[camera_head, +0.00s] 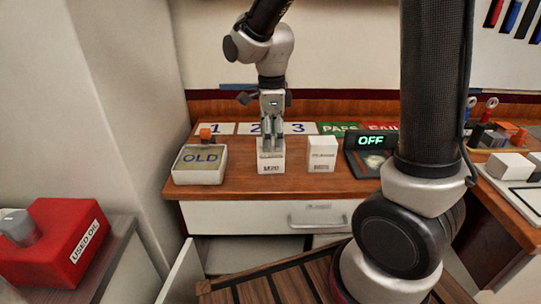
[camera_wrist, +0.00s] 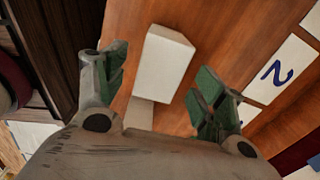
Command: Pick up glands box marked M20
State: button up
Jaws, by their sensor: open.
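Two small white boxes stand upright on the wooden bench. The left box (camera_head: 271,166) is right under my gripper (camera_head: 271,146), and the right box (camera_head: 322,154) stands apart beside it. Both carry small print on the front, too fine for me to read surely as M20. In the wrist view my gripper (camera_wrist: 160,70) is open, its green-padded fingers spread with a plain white box (camera_wrist: 168,52) showing between and beyond them. I cannot tell whether the fingers touch it. A second pale surface lies below it, partly hidden by my gripper.
A tray marked OLD (camera_head: 200,168) stands left of the boxes, and a dark device reading OFF (camera_head: 370,142) stands right. Number cards (camera_head: 216,128) and a green PASS card (camera_head: 338,128) lie behind. A drawer handle (camera_head: 318,219) is below. A red USED OIL container (camera_head: 60,240) sits far left.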

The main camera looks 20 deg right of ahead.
aim_at(270, 159)
notch_tip(270, 159, down, 8)
jog(key=shift+a+r, duration=0.1)
dwell(0.4)
jog(key=c, duration=1.2)
